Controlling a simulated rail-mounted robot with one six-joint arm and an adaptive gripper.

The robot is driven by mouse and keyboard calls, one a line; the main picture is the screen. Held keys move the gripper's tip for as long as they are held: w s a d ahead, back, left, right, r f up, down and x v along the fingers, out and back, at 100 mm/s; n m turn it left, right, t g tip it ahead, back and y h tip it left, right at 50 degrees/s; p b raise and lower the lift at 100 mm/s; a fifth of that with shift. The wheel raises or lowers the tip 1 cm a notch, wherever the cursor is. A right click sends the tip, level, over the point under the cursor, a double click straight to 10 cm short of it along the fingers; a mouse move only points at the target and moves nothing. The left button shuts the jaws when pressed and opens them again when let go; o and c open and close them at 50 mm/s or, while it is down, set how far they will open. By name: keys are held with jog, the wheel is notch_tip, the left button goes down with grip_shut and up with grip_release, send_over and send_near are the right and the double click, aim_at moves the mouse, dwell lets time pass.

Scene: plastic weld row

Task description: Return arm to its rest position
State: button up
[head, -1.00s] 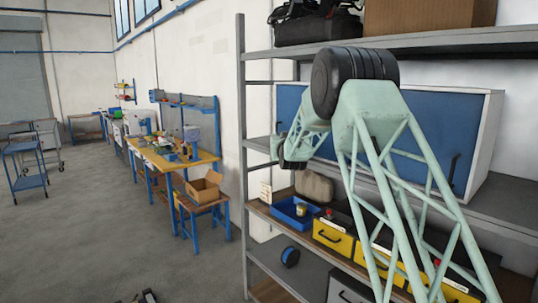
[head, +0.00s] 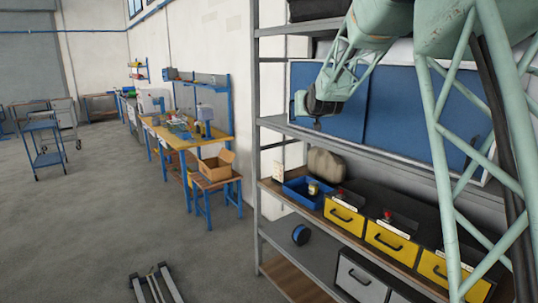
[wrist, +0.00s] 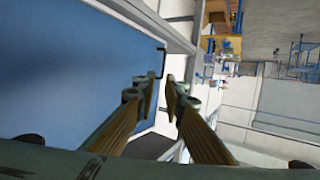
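My arm reaches in from the right of the head view, and its wrist hangs in front of the blue panels (head: 330,85) of a shelf cabinet. My gripper (head: 317,124) is small and partly dark there, at the left end of those panels. In the wrist view my gripper (wrist: 159,84) shows two brown fingers with a narrow gap between their tips. Nothing is held between them. The blue panel (wrist: 60,70) fills the left of the wrist view, with a dark handle near the fingertips.
A metal shelf rack (head: 257,150) stands close under and behind the arm. A yellow-topped workbench (head: 185,138) and a cardboard box (head: 215,166) stand further left. The floor at left is mostly open.

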jog(key=s+d+g, duration=0.2)
jog(key=s+g, duration=0.1)
jog(key=s, duration=1.5)
jog(key=s+d+g, duration=0.2)
jog(key=s+d, duration=0.1)
jog(key=s, duration=1.6)
jog(key=s+f+g, duration=0.2)
jog(key=s+f, duration=0.2)
jog(key=s, duration=1.1)
jog(key=s+d+f+g+b, duration=0.1)
jog(key=s+f, duration=0.3)
jog(key=s, duration=1.1)
jog(key=s+d+f+g, duration=0.1)
jog(key=s+f+g, duration=0.2)
jog(key=s, duration=1.2)
notch_tip(320, 180, down, 2)
jog(key=shift+d+m+h+b, duration=0.2)
jog(key=shift+m+h+b, duration=0.1)
jog(key=shift+h, duration=0.1)
